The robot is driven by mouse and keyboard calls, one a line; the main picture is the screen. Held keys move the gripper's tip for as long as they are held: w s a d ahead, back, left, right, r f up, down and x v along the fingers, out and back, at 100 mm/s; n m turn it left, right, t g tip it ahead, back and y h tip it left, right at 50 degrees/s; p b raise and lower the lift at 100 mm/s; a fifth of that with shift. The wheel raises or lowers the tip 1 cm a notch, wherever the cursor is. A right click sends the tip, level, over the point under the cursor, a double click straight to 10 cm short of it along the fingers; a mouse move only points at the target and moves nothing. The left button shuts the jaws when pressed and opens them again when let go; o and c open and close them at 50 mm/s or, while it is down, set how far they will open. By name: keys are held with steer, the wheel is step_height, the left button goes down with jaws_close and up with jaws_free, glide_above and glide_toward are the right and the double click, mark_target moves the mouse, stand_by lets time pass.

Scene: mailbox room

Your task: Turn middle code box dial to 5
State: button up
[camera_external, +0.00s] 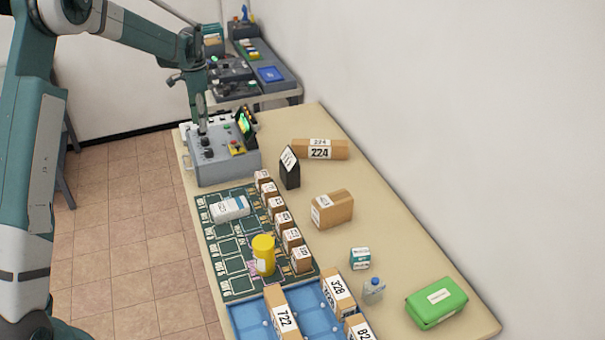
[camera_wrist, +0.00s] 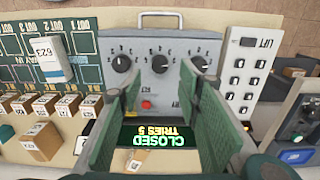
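The grey code box (camera_external: 225,170) stands at the far end of the long table. In the wrist view its panel (camera_wrist: 145,88) faces me with three black dials in a row. The middle dial (camera_wrist: 160,64) lies ahead, between the lines of my fingers. The left dial (camera_wrist: 121,64) is clear, and the right dial (camera_wrist: 200,62) is close to my right fingertip. The exact dial settings are too small to read. A green display (camera_wrist: 155,135) reads CLOSED, TRIES 5, upside down. My gripper (camera_wrist: 158,84) is open and empty, its fingers apart; in the external view my gripper (camera_external: 202,128) is over the box.
A red button (camera_wrist: 146,104) sits below the dials. A LIFT switch panel (camera_wrist: 245,75) stands right of the box. A green sorting mat (camera_external: 228,262) with several parcels and a yellow cylinder (camera_external: 263,255) lies in front.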

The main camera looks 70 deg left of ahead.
mark_target(205, 139)
steer(key=shift+f, duration=3.4)
steer(key=c, duration=0.9)
